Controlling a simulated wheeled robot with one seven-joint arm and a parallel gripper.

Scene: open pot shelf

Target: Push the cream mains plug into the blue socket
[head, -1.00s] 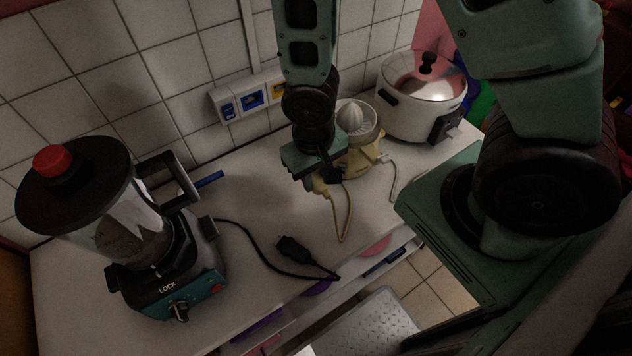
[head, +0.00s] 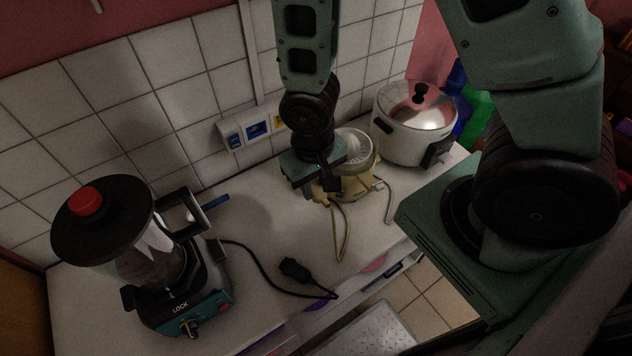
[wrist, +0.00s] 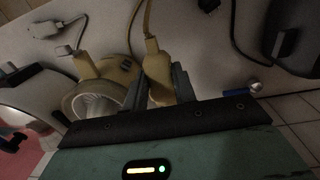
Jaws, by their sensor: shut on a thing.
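My gripper (head: 318,182) is shut on the cream plug (wrist: 158,80), above the counter in front of the tiled wall. In the wrist view the plug sits between the two fingers, its cream cord running up the picture. In the head view the plug is mostly hidden by the gripper, and its cord (head: 342,235) loops on the counter. The blue socket (head: 257,127) is on the white wall strip, up and left of my gripper and apart from it. A yellow socket (head: 279,122) beside it is partly hidden by my arm. The blue socket cannot be made out in the wrist view.
A cream juicer (head: 356,152) stands close behind my gripper, with a white rice cooker (head: 415,132) to its right. A blender (head: 165,270) stands at left; its black plug (head: 294,269) lies near the counter's front edge. The counter between blender and gripper is mostly clear.

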